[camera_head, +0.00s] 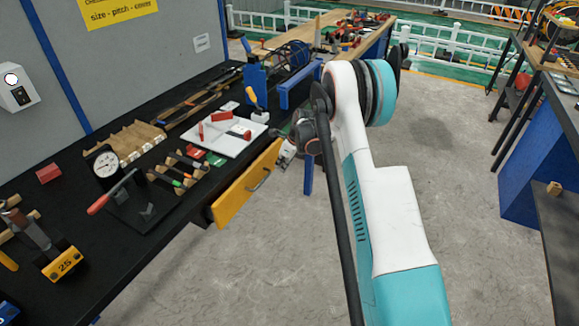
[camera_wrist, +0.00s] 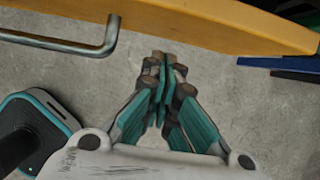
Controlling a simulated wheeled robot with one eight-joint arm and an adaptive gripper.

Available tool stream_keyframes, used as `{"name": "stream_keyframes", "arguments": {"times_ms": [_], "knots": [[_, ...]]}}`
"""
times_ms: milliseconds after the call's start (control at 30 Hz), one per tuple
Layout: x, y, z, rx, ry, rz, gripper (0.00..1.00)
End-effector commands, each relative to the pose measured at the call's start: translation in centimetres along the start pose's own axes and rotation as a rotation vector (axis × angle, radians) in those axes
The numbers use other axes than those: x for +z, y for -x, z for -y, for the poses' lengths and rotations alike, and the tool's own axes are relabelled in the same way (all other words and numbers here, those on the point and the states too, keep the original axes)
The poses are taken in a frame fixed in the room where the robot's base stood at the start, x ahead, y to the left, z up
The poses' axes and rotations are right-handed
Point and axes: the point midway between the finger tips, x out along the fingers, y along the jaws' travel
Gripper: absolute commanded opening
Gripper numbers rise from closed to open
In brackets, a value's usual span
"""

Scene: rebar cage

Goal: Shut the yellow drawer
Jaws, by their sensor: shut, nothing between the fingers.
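The yellow drawer (camera_head: 243,189) sits under the front edge of the black workbench. Its front stands out a little from the bench, so it looks partly open, with a bar handle (camera_head: 260,181) on its face. In the wrist view the drawer front (camera_wrist: 215,22) runs along the top, and the metal handle (camera_wrist: 75,45) is at the upper left. My gripper (camera_wrist: 163,60) is shut and empty, just short of the drawer front and to the right of the handle, apart from both. In the head view my gripper (camera_head: 287,152) is small and partly hidden by my arm near the drawer's far end.
The black workbench (camera_head: 165,215) holds a dial gauge (camera_head: 103,165), a white board (camera_head: 225,132), a red-handled tool (camera_head: 110,193) and a blue press (camera_head: 255,75). A blue cabinet (camera_head: 535,165) stands at right. The grey floor (camera_head: 455,180) between is clear.

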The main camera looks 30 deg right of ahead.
Motion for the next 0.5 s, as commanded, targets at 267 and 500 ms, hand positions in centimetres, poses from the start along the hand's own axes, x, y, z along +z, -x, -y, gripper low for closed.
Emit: {"name": "stream_keyframes", "arguments": {"times_ms": [267, 500], "knots": [[1.4, -0.5, 0.0, 0.0, -0.001, 0.0, 0.0], [1.5, -0.5, 0.0, 0.0, -0.001, 0.0, 0.0]]}}
